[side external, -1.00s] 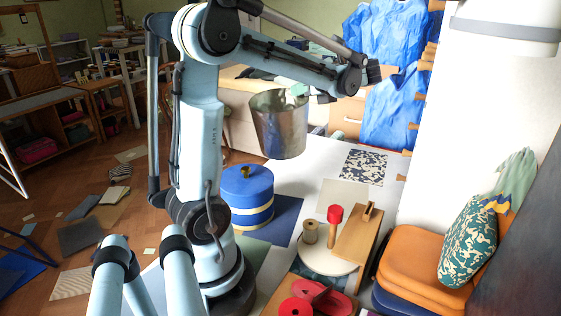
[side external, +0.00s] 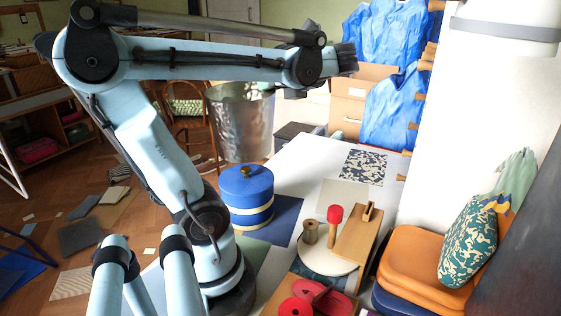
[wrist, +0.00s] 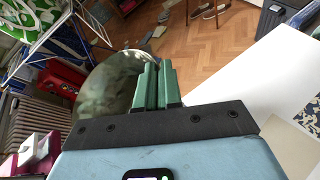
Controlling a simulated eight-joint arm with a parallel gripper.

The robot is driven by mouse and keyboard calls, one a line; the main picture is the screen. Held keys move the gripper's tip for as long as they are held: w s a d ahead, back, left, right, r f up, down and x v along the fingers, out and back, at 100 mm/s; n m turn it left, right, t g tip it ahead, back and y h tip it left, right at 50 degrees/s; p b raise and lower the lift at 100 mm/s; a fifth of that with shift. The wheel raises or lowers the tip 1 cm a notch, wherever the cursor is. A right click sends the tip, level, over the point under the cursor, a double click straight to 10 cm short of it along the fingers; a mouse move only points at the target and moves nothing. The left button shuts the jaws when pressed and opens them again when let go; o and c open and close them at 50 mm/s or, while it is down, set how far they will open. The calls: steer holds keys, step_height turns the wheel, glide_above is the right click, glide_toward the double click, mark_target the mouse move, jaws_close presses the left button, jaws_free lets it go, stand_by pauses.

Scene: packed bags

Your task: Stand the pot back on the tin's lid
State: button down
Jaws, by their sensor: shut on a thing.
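The pot (side external: 240,125) is a dented silver metal vessel, wide at the rim and upright. My gripper (side external: 268,88) is shut on the right side of its rim and holds it in the air. In the wrist view my green fingers (wrist: 157,68) are together at the rim of the pot (wrist: 105,92), whose inside shows. The tin (side external: 247,205) is a blue round box with a cream band. The tin does not show in the wrist view.
The tin stands on a dark blue sheet (side external: 283,220) on the white table. Right of it are a round board (side external: 318,262) with a spool and red-topped peg, and a wooden block (side external: 357,238). Red pieces (side external: 318,298) lie in front. The table's back right is mostly clear.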

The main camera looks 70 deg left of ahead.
mark_target(271, 108)
steer(key=shift+f, duration=2.9)
steer(key=c, duration=1.3)
jaws_free()
